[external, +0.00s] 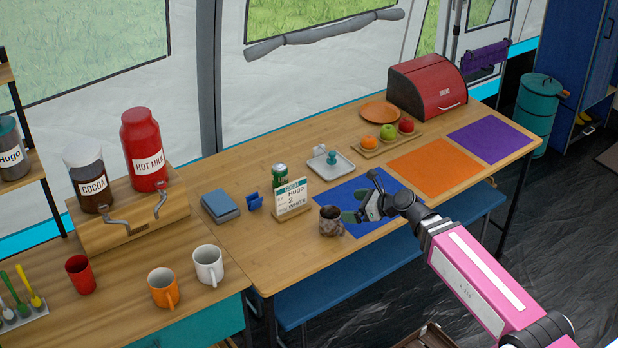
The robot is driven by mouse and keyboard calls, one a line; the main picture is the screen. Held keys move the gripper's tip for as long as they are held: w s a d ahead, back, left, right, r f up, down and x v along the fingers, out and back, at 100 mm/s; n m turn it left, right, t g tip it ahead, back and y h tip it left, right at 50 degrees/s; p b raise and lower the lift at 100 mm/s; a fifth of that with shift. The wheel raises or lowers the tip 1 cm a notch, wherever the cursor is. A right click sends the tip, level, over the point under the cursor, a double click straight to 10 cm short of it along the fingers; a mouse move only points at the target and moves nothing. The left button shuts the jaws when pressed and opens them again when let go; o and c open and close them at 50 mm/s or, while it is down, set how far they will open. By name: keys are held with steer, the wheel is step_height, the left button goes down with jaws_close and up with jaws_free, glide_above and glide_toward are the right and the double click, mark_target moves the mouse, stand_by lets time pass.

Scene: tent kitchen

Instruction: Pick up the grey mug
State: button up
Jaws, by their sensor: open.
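The grey mug (331,222) stands upright on the wooden table, just left of the blue mat (356,188). It has a mottled, brownish-grey surface. My gripper (360,204) is open, just to the right of the mug and over the blue mat. One green-padded finger is very close to the mug's right side; I cannot tell whether they touch. Nothing shows between the fingers.
A name card (292,196) stands just behind the mug, with a green can (279,175) behind it. A white mug (208,264) and an orange mug (163,288) stand at the left. Orange (437,166) and purple (490,140) mats lie to the right.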

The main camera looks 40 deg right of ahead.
mark_target(321, 214)
steer(key=w+a+f, duration=0.1)
steer(key=w+f, duration=0.1)
steer(key=w+a+f, duration=0.1)
steer(key=w, duration=0.1)
steer(key=w+a+f, duration=0.1)
steer(key=w+f, duration=0.1)
steer(key=shift+a+f, duration=0.2)
steer(key=shift+f, duration=0.15)
steer(key=c, duration=1)
